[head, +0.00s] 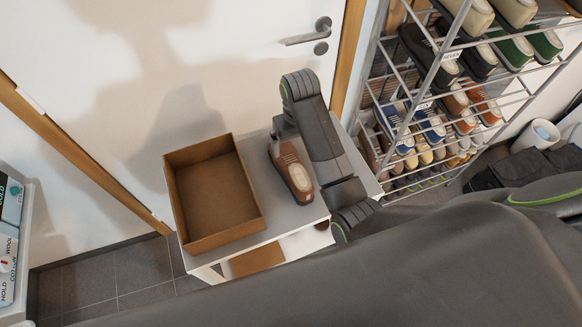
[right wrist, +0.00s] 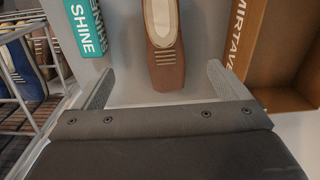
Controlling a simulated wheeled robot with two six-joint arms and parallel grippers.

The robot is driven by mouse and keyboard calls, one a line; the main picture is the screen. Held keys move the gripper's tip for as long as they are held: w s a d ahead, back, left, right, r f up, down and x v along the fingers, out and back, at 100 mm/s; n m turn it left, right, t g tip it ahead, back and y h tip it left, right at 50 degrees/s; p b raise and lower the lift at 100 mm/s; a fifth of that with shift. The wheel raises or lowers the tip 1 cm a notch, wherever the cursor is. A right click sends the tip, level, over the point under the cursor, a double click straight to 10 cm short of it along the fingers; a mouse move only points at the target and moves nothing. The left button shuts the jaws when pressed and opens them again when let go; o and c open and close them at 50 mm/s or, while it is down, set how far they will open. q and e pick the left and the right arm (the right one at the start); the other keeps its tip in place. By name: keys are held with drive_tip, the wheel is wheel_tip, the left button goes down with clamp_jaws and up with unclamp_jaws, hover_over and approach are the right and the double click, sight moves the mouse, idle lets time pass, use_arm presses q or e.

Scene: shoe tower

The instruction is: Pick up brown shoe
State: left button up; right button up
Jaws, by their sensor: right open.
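The brown shoe (head: 296,180) lies on a small white table, to the right of an open cardboard box, with its pale opening facing up. My right gripper (head: 274,140) is over the far end of the shoe and partly hides it. In the right wrist view the shoe (right wrist: 163,40) points at the open gripper (right wrist: 157,80). Its near end shows between the two grey fingers, with a gap on each side. I cannot tell the remaining height between fingers and shoe. My left gripper is not in view.
The cardboard box (head: 174,205) takes up the left of the white table (head: 284,219). A teal box marked SHINE (right wrist: 85,28) lies beside the shoe. A wire rack (head: 395,140) with several shoes stands at the right. A white door (head: 230,60) is behind the table.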

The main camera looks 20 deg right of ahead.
sight(291, 164)
drive_tip(key=f, duration=0.3)
drive_tip(key=a+f, duration=0.1)
drive_tip(key=f, duration=0.2)
drive_tip(key=w+f+b, duration=0.1)
drive_tip(key=f, duration=0.2)
drive_tip(key=shift+w+a+f, duration=0.1)
drive_tip(key=shift+a+f, duration=0.05)
drive_tip(key=shift+f, duration=0.1)
drive_tip(key=shift+w+d+f, duration=0.1)
drive_tip(key=shift+w+f, duration=0.05)
drive_tip(key=shift+f, duration=1.4)
drive_tip(key=shift+w+d+f, duration=0.1)
drive_tip(key=shift+f, duration=1.45)
drive_tip(key=c, duration=1.2)
drive_tip(key=shift+c, duration=0.3)
